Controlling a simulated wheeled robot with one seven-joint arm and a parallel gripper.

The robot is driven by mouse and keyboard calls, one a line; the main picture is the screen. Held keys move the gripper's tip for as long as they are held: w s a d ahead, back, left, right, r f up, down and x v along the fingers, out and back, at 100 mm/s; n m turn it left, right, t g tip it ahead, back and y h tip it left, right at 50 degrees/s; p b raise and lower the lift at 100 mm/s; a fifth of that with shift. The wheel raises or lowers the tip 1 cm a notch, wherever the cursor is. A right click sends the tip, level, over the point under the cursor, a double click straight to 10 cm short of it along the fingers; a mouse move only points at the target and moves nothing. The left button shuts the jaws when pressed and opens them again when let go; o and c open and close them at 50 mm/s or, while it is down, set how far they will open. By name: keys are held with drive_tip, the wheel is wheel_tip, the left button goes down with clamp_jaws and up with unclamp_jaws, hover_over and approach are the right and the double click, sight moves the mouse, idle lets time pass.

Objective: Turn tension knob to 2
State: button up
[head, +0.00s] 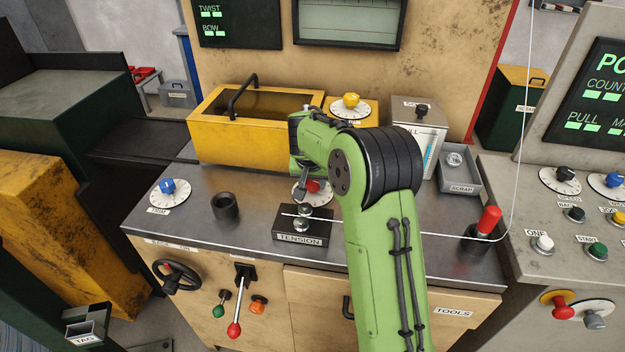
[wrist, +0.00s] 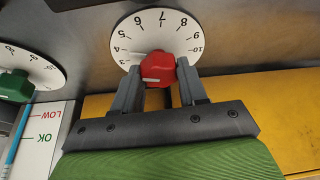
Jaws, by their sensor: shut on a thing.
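The red tension knob (wrist: 158,67) sits on a round white dial (wrist: 160,28) with black numbers, behind the block labelled TENSION (head: 300,240). In the head view the red knob (head: 313,186) is partly covered by my arm and gripper. My gripper (wrist: 160,76) has one finger on each side of the knob and is shut on it. A white mark on the knob lies toward the left in the wrist view, on the low-number side near 2 and 3. The exact reading is hard to tell, and part of the dial is hidden by the knob and fingers.
A yellow bin (head: 250,140) with a black handle and a yellow knob (head: 351,99) stand behind. A blue knob (head: 167,186) and black cup (head: 225,206) are at left.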

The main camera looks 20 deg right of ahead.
drive_tip(key=shift+d+n, duration=0.1)
drive_tip(key=shift+n, duration=0.3)
drive_tip(key=n+y, duration=0.1)
drive_tip(key=n, duration=0.1)
drive_tip(key=n+p, duration=0.1)
drive_tip(key=shift+d+r+n+t+y, duration=0.1)
drive_tip(key=shift+n+t+y, duration=0.2)
drive_tip(key=shift+n+y, duration=0.1)
drive_tip(key=n+y+p, duration=0.2)
drive_tip(key=n, duration=0.3)
drive_tip(key=shift+d+n, duration=0.1)
drive_tip(key=shift+n, duration=0.3)
drive_tip(key=o, duration=1)
drive_tip(key=p+v, duration=0.3)
drive_tip(key=v, duration=1.2)
drive_tip(key=shift+d+r, duration=0.25)
drive_tip(key=shift+r, duration=0.05)
